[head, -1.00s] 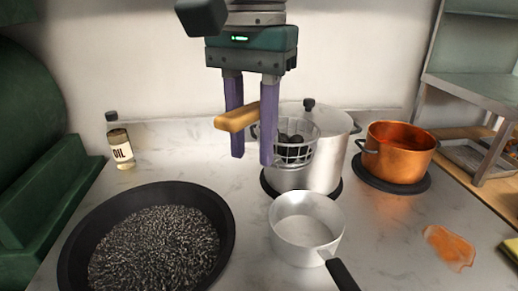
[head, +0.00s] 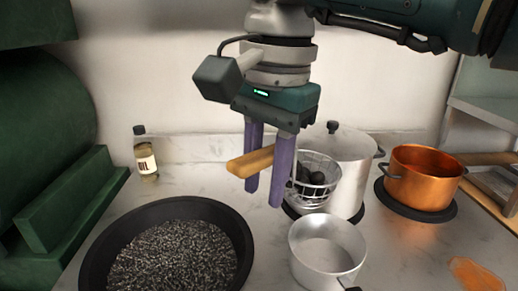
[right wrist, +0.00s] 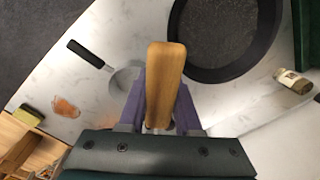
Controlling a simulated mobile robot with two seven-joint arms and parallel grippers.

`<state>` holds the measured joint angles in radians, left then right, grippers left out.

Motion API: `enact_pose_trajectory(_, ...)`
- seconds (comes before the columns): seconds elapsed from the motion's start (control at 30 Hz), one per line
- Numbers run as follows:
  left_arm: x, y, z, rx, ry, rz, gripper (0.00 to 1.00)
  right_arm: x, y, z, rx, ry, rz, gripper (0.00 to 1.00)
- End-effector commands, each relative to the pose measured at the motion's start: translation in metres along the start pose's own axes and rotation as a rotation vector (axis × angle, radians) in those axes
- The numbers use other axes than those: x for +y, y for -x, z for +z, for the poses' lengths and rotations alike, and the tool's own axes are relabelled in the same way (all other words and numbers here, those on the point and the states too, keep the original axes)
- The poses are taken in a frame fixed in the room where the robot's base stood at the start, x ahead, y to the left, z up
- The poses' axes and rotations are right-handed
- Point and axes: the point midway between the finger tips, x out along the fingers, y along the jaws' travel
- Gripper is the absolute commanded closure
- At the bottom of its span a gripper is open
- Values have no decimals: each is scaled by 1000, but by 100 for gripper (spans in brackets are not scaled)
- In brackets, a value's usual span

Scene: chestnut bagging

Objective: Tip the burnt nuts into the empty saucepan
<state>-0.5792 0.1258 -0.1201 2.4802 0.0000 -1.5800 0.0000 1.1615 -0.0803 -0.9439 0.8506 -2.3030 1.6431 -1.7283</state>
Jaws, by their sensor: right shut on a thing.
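My right gripper (head: 268,176) is shut on the wooden handle (head: 250,162) of a wire basket (head: 318,182). Dark burnt nuts (head: 314,178) sit inside the basket, which is held upright in the air. The empty saucepan (head: 327,250), silver with a dark handle, stands on the counter below and slightly right of the basket. In the right wrist view the handle (right wrist: 165,85) lies between the purple fingers, and the saucepan (right wrist: 122,80) shows partly hidden behind them. The basket is hidden there. My left gripper is not in view.
A wide black pan (head: 95,262) of dark grains stands at left front. A lidded steel pot (head: 350,165) is just behind the basket. A copper pot (head: 422,178) stands right on a dark round mat. An oil bottle (head: 146,155) is back left; an orange spill (head: 476,275) lies right front.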

Motion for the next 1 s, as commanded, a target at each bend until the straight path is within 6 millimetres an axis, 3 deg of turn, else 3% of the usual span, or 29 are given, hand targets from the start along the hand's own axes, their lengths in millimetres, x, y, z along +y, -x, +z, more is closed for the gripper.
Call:
enact_pose_trajectory(0.47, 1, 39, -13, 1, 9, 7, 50, 9, 1, 1, 0, 0, -126, 100)
enact_pose_trajectory(0.8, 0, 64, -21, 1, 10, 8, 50, 24, -6, 1, -1, -4, -338, 100)
enact_pose_trajectory(1.0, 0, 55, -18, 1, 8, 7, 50, 38, -16, 0, 2, -4, -548, 100)
